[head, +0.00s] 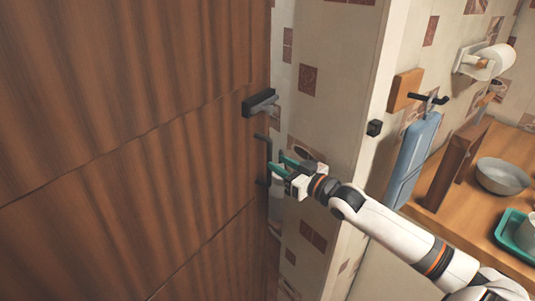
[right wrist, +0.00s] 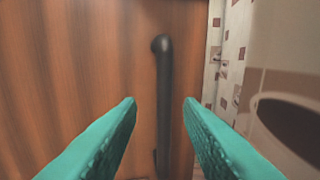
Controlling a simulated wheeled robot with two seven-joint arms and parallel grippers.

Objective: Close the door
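A large brown wooden door (head: 130,130) fills the left of the head view. A dark bar handle (head: 268,150) is mounted upright near its right edge. A black and grey fitting (head: 260,102) sits above the handle at the same edge. My right gripper (head: 280,165) has green fingers and is at the handle. In the right wrist view the handle (right wrist: 163,100) stands upright between the two spread fingers (right wrist: 160,105), with a gap on each side. The door (right wrist: 90,70) lies behind it. My left gripper is not in view.
A tiled wall (head: 325,90) adjoins the door's right edge. Farther right, a wooden counter (head: 470,225) holds a grey bowl (head: 502,177) and a teal tray (head: 510,235). A blue board (head: 413,155) hangs from a hook, and a paper roll (head: 492,62) is above.

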